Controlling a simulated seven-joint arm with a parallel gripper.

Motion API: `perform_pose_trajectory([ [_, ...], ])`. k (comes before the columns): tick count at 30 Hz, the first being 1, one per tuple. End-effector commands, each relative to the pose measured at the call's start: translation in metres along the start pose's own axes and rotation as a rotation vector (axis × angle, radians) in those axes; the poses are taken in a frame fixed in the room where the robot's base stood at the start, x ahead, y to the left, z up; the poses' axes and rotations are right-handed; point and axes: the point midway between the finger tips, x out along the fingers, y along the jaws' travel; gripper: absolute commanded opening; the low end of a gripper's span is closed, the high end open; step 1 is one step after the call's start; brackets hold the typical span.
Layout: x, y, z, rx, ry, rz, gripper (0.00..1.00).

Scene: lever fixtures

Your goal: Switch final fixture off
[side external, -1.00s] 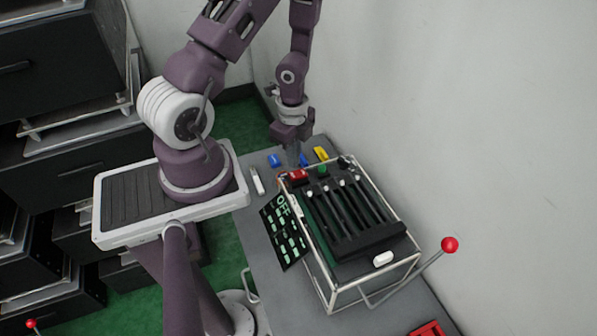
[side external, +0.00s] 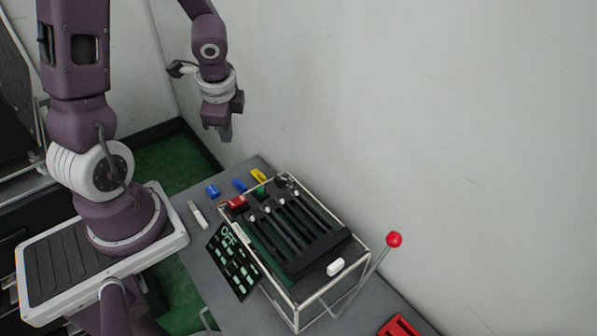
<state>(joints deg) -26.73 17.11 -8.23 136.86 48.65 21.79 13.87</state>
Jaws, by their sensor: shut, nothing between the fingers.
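The lever fixture (side external: 285,262) is a black panel with several dark slots inside a pale wire frame on the grey bench. Small white-tipped levers (side external: 266,210) stand in a row at the slots' far ends. A dark sign (side external: 236,262) with green "OFF" lettering and marks leans at its left side. A long bent lever with a red ball (side external: 394,240) rises at the near right corner. My gripper (side external: 225,138) is shut and empty, pointing down in the air, above and beyond the fixture's far end and touching nothing. Which lever is final, I cannot tell.
A red block (side external: 234,203) sits at the fixture's far edge. Blue blocks (side external: 212,191), a yellow block (side external: 258,176) and a white stick (side external: 198,214) lie nearby. A red tray (side external: 398,326) is at the near end. The wall (side external: 450,120) runs along the right.

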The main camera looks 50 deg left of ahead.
Motion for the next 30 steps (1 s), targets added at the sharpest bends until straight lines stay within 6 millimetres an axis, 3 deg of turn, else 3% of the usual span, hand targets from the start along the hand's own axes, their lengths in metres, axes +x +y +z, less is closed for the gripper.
perform_pose_trajectory([
  [1, -0.036, -0.003, -0.003, -0.100, 0.015, -0.066, 0.00],
  [2, -0.056, 0.000, -0.004, -0.172, 0.030, -0.091, 0.00],
  [6, -0.140, 0.041, -0.008, -0.488, 0.183, -0.102, 0.00],
  [9, -0.181, 0.080, -0.008, -0.638, 0.316, -0.019, 0.00],
  [12, -0.206, 0.111, -0.008, -0.716, 0.415, 0.074, 0.00],
  [16, -0.219, 0.130, -0.006, -0.748, 0.467, 0.139, 0.00],
  [24, -0.219, 0.130, -0.007, -0.752, 0.466, 0.142, 0.00],
  [28, -0.205, 0.111, -0.013, -0.764, 0.396, 0.108, 0.00],
  [30, -0.185, 0.090, -0.019, -0.769, 0.317, 0.080, 0.00],
])
